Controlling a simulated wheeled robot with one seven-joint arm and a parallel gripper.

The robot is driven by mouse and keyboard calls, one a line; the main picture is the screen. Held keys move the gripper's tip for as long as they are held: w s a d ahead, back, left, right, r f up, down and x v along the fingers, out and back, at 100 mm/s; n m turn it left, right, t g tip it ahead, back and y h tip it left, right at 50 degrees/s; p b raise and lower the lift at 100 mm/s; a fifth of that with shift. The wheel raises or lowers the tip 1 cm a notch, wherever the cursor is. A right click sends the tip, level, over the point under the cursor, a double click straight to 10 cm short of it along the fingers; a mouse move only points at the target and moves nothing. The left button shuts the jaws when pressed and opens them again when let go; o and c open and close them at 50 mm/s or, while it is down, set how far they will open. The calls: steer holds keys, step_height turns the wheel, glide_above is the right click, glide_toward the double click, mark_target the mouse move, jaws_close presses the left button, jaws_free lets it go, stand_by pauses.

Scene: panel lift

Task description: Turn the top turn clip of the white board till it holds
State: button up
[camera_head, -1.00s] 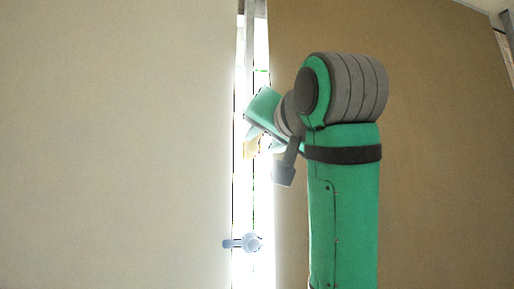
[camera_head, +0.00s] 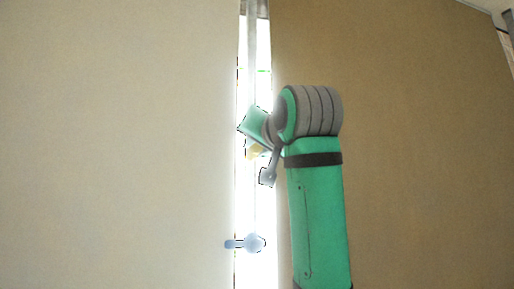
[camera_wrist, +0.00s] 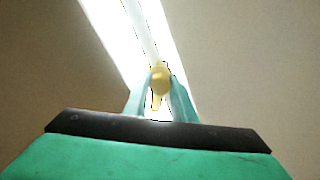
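The white board (camera_head: 120,140) is the large pale panel on the left in the head view. The top turn clip (camera_head: 254,151) is small and yellowish, in the bright gap at the board's right edge, partly hidden by my gripper. In the wrist view the clip (camera_wrist: 161,80) shows a round knob with a short lever pointing down. My gripper (camera_wrist: 161,98) has a finger on each side of the lever, with a gap visible towards the right finger. The fingers look open; contact with the left finger cannot be told. In the head view the lever is not clear.
A lower bluish clip (camera_head: 252,243) sits in the same gap, its lever pointing left over the board's edge. A brown panel (camera_head: 420,150) fills the right side. A pale vertical post (camera_head: 251,45) runs up in the gap.

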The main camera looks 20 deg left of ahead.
steer(key=shift+n, duration=0.4)
steer(key=n, duration=0.5)
steer(key=shift+n, duration=0.3)
steer(key=n, duration=1.1)
steer(key=shift+n, duration=0.4)
steer(key=n, duration=0.5)
steer(key=shift+n, duration=0.4)
steer(key=o, duration=0.8)
steer(key=shift+w, duration=0.1)
